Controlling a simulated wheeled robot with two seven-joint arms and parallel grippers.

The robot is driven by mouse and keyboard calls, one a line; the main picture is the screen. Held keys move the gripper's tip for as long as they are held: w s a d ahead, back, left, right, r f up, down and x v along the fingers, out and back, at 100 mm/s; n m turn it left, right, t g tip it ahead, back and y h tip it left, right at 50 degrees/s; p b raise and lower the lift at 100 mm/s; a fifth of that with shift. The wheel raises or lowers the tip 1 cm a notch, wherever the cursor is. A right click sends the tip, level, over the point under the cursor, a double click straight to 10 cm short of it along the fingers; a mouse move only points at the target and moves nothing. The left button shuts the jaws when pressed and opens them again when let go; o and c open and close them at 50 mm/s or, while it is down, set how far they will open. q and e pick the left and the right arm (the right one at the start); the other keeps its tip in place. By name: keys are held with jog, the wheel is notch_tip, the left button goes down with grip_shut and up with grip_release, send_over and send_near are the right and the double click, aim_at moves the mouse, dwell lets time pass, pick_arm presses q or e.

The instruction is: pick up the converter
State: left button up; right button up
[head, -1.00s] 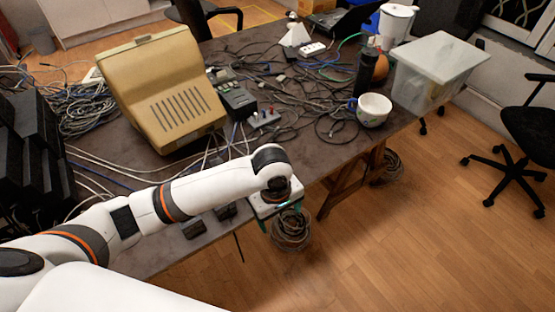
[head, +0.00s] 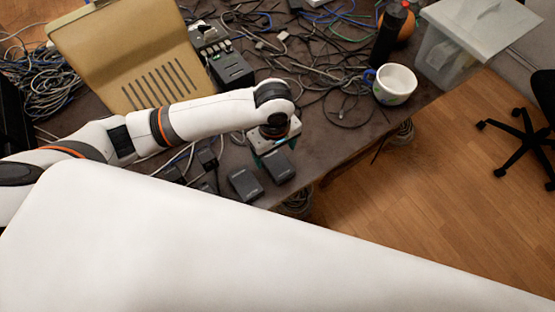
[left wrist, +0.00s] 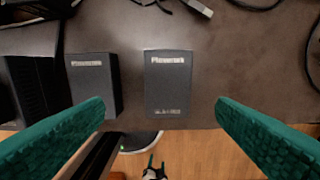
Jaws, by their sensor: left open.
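Two dark grey converter boxes lie side by side near the table's front edge. In the head view, one converter (head: 278,167) is just below my left gripper (head: 272,150), and the other box (head: 245,185) is to its left. In the left wrist view, the labelled converter (left wrist: 168,84) lies between the open teal fingers of my left gripper (left wrist: 160,108), with nothing held. The other box (left wrist: 93,82) is by the left finger. My right gripper (left wrist: 155,168) appears small at the bottom of that view, too small to read.
A beige terminal (head: 130,60) stands at the back left. Tangled cables cover the table behind my gripper. A white cup (head: 394,84), a black bottle (head: 388,38) and a clear bin (head: 470,45) stand at the right. The front edge is close.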

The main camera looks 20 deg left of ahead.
aim_at(277, 163)
pick_arm(q)
notch_tip(277, 163, down, 2)
jog(key=shift+w+f, duration=0.1)
jog(key=shift+f, duration=0.1)
jog(key=shift+w+f, duration=0.15)
jog(key=shift+f, duration=0.15)
jog(key=f, duration=0.4)
jog(key=shift+w+d+f, duration=0.1)
jog(key=shift+w+d, duration=0.05)
jog(key=shift+w, duration=0.15)
jog(key=shift+f, duration=0.4)
jog(key=c, duration=1.2)
pick_arm(e)
jog(key=shift+a+r, duration=0.1)
jog(key=shift+r, duration=0.05)
